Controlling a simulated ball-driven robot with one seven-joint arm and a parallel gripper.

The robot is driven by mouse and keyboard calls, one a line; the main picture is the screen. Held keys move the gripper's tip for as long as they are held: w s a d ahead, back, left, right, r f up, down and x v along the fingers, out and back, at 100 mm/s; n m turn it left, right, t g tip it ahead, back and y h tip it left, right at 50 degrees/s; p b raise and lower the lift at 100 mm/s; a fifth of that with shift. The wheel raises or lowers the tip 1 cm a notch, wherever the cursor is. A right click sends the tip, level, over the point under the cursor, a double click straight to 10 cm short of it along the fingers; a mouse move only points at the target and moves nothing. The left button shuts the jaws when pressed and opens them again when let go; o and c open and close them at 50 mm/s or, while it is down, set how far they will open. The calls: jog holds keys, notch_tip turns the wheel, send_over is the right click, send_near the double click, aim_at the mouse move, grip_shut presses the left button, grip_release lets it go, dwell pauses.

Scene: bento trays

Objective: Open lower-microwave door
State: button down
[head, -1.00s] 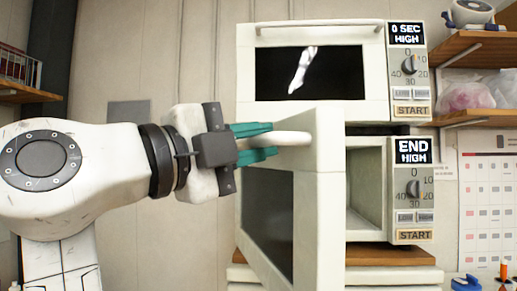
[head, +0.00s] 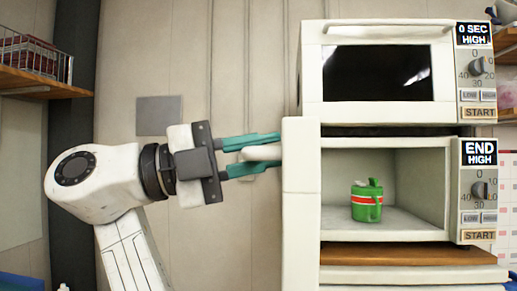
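The lower microwave (head: 482,208) has its display reading END HIGH. Its door (head: 301,215) stands swung wide open to the left and shows nearly edge-on in the head view. My gripper (head: 280,155) is at the door's left side, its two green fingers above and below the white door handle (head: 262,153). The fingers look close around the handle, but I cannot tell how firmly they grip it.
The upper microwave (head: 391,112) sits above with its door shut. Wooden boards (head: 400,256) lie under the lower microwave. A wall shelf with a wire basket (head: 36,54) is at the far left.

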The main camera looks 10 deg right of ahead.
jog(key=shift+w+f, duration=0.1)
jog(key=c, duration=1.4)
grip_release()
jog(key=a+f+b, duration=0.1)
jog(key=a+f, duration=0.1)
jog(key=a, duration=0.8)
jog(key=shift+w+a, duration=0.2)
jog(key=shift+a, duration=0.15)
